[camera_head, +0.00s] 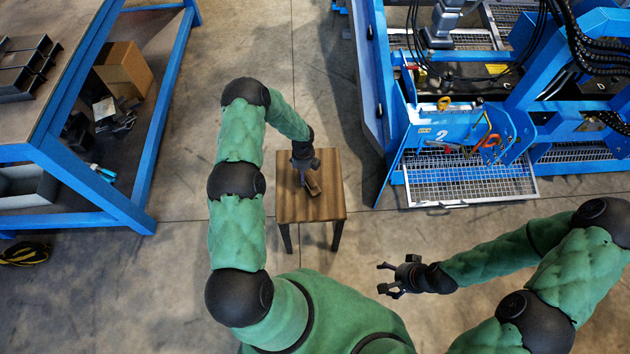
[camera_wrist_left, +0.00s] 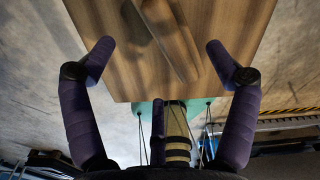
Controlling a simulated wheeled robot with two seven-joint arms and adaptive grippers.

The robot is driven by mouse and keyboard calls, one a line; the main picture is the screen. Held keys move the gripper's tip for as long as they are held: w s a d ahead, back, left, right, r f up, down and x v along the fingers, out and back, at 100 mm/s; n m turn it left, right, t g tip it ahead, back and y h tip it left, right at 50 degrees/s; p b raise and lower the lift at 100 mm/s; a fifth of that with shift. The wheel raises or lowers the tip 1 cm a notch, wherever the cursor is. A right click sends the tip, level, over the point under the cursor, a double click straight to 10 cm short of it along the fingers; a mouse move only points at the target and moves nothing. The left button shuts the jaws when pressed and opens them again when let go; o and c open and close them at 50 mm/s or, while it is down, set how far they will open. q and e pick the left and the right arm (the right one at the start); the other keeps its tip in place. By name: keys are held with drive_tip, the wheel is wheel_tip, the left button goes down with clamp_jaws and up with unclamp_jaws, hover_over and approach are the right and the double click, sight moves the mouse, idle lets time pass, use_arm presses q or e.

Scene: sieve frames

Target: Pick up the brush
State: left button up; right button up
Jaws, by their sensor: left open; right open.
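The brush (camera_head: 314,184) is a brown, wood-coloured piece lying on a small square wooden stool (camera_head: 298,212). My left gripper (camera_head: 304,165) is above the stool top, close to the brush, and partly hides it in the head view. In the left wrist view the brush (camera_wrist_left: 172,42) lies slanted on the wooden top, its far end cut off by the top edge of the picture. It lies between the two open fingers of my left gripper (camera_wrist_left: 160,47), touching neither in the picture. My right gripper (camera_head: 384,278) is open and empty, right of and nearer than the stool.
A blue-framed workbench (camera_head: 140,185) with a cardboard box (camera_head: 122,68) on its lower shelf stands at left. A blue machine with a metal grid step (camera_head: 470,180) and hand tools stands at upper right. The concrete floor around the stool is clear.

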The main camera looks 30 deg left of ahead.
sight(307, 180)
use_arm(q)
wheel_tip(307, 180, down, 2)
drive_tip(key=shift+f, duration=0.15)
drive_tip(key=f, duration=0.1)
drive_tip(key=f+b, duration=0.2)
drive_tip(key=f, duration=0.1)
drive_tip(key=shift+w+d+f, duration=0.1)
drive_tip(key=shift+w+d, duration=0.1)
drive_tip(key=shift+d, duration=0.15)
drive_tip(key=shift+f, duration=0.4)
drive_tip(key=c, duration=1.5)
drive_tip(key=shift+c, duration=0.2)
drive_tip(key=shift+r, duration=0.15)
